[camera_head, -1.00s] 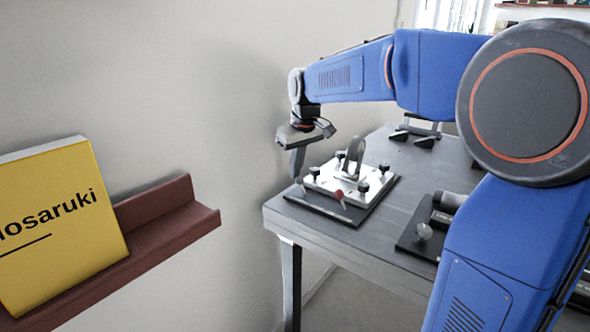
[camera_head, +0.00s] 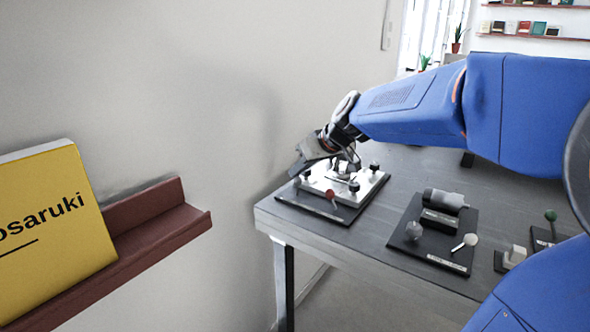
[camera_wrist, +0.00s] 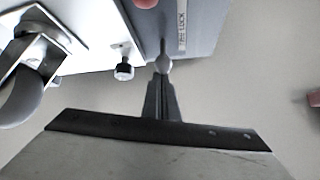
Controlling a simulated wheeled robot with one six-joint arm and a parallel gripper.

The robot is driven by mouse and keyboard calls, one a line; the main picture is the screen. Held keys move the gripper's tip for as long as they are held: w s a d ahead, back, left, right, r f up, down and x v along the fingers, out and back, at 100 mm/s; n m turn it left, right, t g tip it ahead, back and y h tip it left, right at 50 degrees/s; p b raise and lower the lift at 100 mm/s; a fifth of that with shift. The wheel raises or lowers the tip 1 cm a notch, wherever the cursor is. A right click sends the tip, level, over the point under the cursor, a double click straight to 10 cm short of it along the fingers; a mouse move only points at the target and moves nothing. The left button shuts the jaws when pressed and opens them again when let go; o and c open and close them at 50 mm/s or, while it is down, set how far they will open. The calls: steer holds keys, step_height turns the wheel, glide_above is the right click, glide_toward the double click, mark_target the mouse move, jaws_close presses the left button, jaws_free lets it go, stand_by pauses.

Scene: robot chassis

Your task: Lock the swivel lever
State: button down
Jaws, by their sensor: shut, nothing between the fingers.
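I take this fixture to be the swivel lever's. My gripper (camera_head: 297,171) is tilted over its left side; its fingertips are hard to make out there. Contact cannot be told. A label ending in "LOCK" (camera_wrist: 182,25) lies beside the rod.
The wall is close on the left of the table (camera_head: 340,240). A black plate with a grey cylinder (camera_head: 445,199) and a white-knobbed lever (camera_head: 470,240) stands to the right. A brown shelf (camera_head: 150,235) with a yellow book (camera_head: 50,225) is at the left.

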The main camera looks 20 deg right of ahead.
steer(key=shift+r, duration=0.15)
steer(key=shift+r, duration=0.7)
stand_by(0.3)
steer(key=shift+w+r, duration=0.2)
steer(key=shift+r, duration=0.05)
steer(key=d+f+v, duration=0.1)
steer(key=v, duration=0.8)
steer(key=shift+s+d+r, duration=0.15)
steer(key=shift+s+d, duration=0.05)
steer(key=shift+s, duration=0.05)
